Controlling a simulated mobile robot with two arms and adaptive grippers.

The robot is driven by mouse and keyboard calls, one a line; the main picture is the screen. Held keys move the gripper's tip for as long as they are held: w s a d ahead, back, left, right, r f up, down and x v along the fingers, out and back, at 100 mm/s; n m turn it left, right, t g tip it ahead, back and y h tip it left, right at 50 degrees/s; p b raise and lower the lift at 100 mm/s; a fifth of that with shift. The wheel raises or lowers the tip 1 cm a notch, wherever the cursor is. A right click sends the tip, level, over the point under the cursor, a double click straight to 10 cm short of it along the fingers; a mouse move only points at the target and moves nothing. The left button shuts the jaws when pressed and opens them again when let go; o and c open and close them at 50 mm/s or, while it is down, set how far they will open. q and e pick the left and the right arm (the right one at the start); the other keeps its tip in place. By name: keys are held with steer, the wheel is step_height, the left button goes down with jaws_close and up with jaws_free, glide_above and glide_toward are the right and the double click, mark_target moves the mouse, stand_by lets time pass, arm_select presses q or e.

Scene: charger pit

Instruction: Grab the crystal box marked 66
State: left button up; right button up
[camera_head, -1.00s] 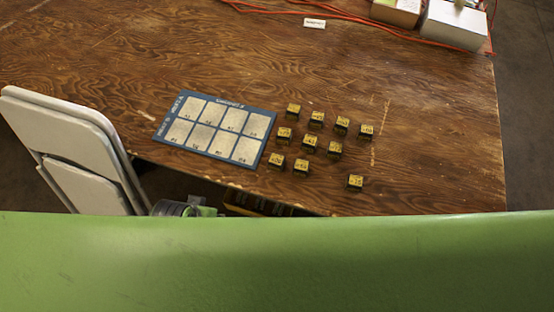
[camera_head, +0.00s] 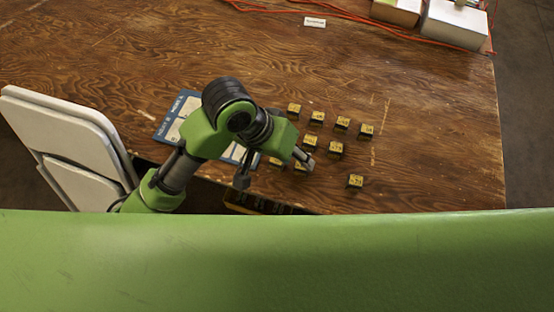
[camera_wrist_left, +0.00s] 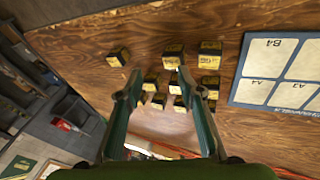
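Several small dark boxes with yellow tops stand in loose rows on the wooden table. One box (camera_head: 355,181) sits apart at the near right, and another (camera_head: 336,147) is in the middle row. The printed numbers are too small to read, so I cannot tell which box is 66. My left gripper (camera_head: 274,171) is open above the near left boxes and hides some of them. In the left wrist view its two fingers (camera_wrist_left: 160,86) are spread, with a box (camera_wrist_left: 172,57) just beyond them near the right finger. My right gripper is not in view.
A blue mat (camera_head: 165,128) with pale labelled cells lies left of the boxes, partly behind my left arm. A grey folding chair (camera_head: 65,140) stands at the table's left edge. Orange cable (camera_head: 330,15) and white boxes (camera_head: 455,24) are at the back. The table's right side is clear.

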arm_select(q)
step_height(320, 180, up, 2)
steer(key=w+y, duration=0.1)
steer(key=y, duration=0.1)
steer(key=g+y, duration=0.1)
steer(key=y, duration=0.2)
glide_above(277, 160)
steer(key=shift+n, duration=0.3)
step_height(277, 160, down, 5)
steer(key=shift+a+f, duration=0.1)
steer(key=shift+w+f, duration=0.2)
steer(key=shift+f, duration=2.7)
steer(key=c, duration=0.7)
